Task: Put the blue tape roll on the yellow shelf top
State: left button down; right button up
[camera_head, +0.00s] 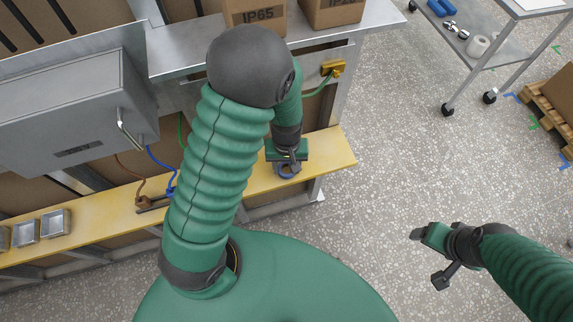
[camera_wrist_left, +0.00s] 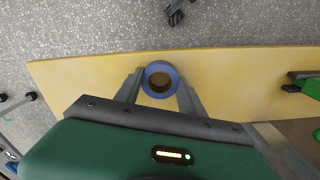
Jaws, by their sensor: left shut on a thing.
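The blue tape roll (camera_head: 286,175) is at the right part of the yellow shelf top (camera_head: 330,153) in the head view. My left gripper (camera_head: 288,165) is shut on it from above. In the left wrist view the blue roll (camera_wrist_left: 161,80) sits between my two grey fingers, with the yellow surface (camera_wrist_left: 90,80) around and behind it. I cannot tell whether the roll touches the shelf.
Several small metal boxes (camera_head: 55,224) stand at the shelf's left. Brown and blue cables (camera_head: 158,160) end near its middle. A grey metal cabinet (camera_head: 70,115) and cardboard boxes (camera_head: 255,18) are above. A cart (camera_head: 480,55) and a wooden pallet (camera_head: 550,105) stand right. The shelf's right end is clear.

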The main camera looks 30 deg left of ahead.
pick_arm(q)
jog(key=c, duration=1.1)
grip_release()
jog(key=shift+d, duration=0.2)
jog(key=o, duration=0.4)
jog(key=shift+d, duration=0.2)
jog(key=shift+a, duration=0.45)
pick_arm(e)
jog(key=shift+d, duration=0.1)
pick_arm(q)
jog(key=shift+d, duration=0.2)
pick_arm(e)
jog(key=shift+d+f, duration=0.1)
jog(key=shift+d, duration=0.1)
jog(key=shift+a, duration=0.1)
